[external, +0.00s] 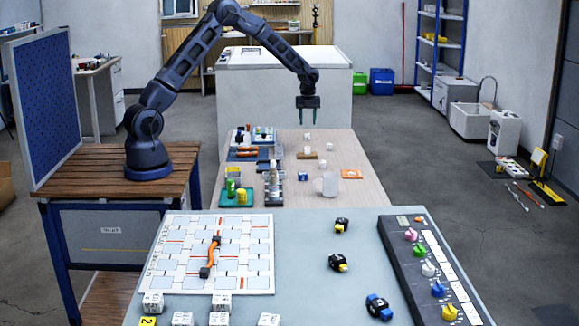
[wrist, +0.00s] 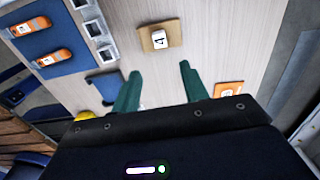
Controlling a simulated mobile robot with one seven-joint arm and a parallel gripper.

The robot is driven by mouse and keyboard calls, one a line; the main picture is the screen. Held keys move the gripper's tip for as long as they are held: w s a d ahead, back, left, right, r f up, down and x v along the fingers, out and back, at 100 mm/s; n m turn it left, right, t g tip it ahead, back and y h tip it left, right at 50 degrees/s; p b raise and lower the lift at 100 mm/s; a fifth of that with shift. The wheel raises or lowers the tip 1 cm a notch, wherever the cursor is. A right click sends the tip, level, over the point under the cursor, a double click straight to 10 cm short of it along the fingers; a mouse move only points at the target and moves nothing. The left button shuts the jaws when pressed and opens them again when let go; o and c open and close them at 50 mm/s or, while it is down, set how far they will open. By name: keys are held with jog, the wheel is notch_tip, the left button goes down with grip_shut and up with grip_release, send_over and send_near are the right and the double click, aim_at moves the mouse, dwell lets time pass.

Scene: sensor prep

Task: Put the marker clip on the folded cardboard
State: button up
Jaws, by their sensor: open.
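The folded cardboard (wrist: 146,40) is a small tan piece lying flat on the light wooden table, ahead of my fingertips in the wrist view. It also shows in the external view (external: 301,156). A white block marked 4 (wrist: 159,40) appears to rest on it; I cannot tell whether this is the marker clip. No other thing can be surely told as the marker clip. My gripper (wrist: 159,70) has dark green fingers, spread apart with nothing between them. In the external view my gripper (external: 308,119) points down above the far part of the table.
An orange card (wrist: 229,89) lies right of my fingers. A clear container (external: 328,185) and a bottle (external: 273,180) stand nearer the external camera. Bare wood lies between.

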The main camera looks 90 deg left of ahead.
jog(key=s+d+r+n+t+y, duration=0.1)
jog(key=s+d+r+n, duration=0.45)
jog(key=d+r, duration=0.7)
jog(key=s+d+r+n+t, duration=0.1)
jog(key=s+d+r+n, duration=0.2)
jog(key=s+d+r, duration=0.75)
jog(key=s+d+r+n+t, duration=0.1)
jog(key=s+d+r+n, duration=0.1)
jog(key=s+d, duration=0.3)
jog(key=s+d+r+n, duration=0.2)
jog(key=s+d+n, duration=0.2)
jog(key=s, duration=0.9)
jog(key=s+d+r+n+t+h, duration=0.1)
jog(key=s+d+r+n, duration=0.1)
jog(key=s+d, duration=0.4)
jog(key=s+n, duration=0.1)
jog(key=s, duration=0.2)
jog(key=shift+d+t, duration=0.3)
jog(key=shift+d, duration=0.05)
